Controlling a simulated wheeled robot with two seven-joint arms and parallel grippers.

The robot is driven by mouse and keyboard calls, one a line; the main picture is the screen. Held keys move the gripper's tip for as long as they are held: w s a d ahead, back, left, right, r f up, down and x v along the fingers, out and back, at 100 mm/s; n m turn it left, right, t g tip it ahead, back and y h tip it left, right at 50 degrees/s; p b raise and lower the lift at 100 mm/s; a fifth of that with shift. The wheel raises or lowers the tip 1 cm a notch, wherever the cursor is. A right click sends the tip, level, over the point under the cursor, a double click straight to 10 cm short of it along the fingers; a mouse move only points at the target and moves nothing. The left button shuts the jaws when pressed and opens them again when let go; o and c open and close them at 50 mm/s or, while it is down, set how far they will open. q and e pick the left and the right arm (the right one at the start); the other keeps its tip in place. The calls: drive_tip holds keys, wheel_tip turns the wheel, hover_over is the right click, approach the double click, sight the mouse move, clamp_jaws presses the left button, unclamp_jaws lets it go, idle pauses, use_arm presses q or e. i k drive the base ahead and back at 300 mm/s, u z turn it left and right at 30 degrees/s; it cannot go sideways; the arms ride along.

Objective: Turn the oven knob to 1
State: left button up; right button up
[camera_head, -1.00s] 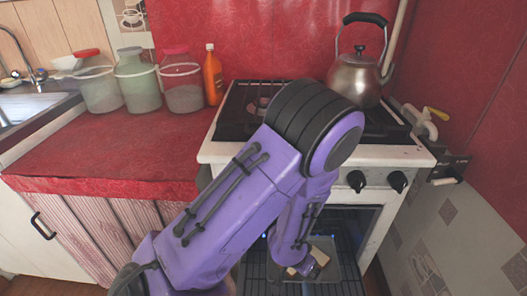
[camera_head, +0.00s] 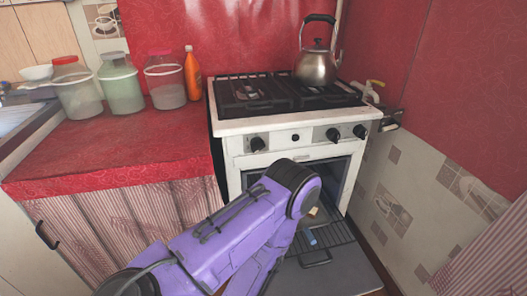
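The white stove (camera_head: 235,128) has a front panel with a dark knob at the left (camera_head: 257,144), a small round dark control in the middle (camera_head: 295,138), and two dark knobs at the right, one inner (camera_head: 333,134) and one outer (camera_head: 360,131). The knob markings are too small to read. The oven door (camera_head: 335,277) is folded down open, and a rack (camera_head: 328,245) shows inside. A purple arm of mine comes in from the lower left and bends in front of the oven, below the panel. Neither gripper's fingers can be seen.
A metal kettle (camera_head: 316,66) stands on the back right of the black grate (camera_head: 250,100). Several lidded jars and an orange bottle (camera_head: 193,74) stand on the red counter (camera_head: 120,153). Pipes with a yellow valve handle (camera_head: 376,83) are right of the stove. The space before the knobs is clear.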

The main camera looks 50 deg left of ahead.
sight(257, 144)
drive_tip(key=z, duration=0.7)
drive_tip(key=i, duration=0.75)
drive_tip(key=u, duration=2.2)
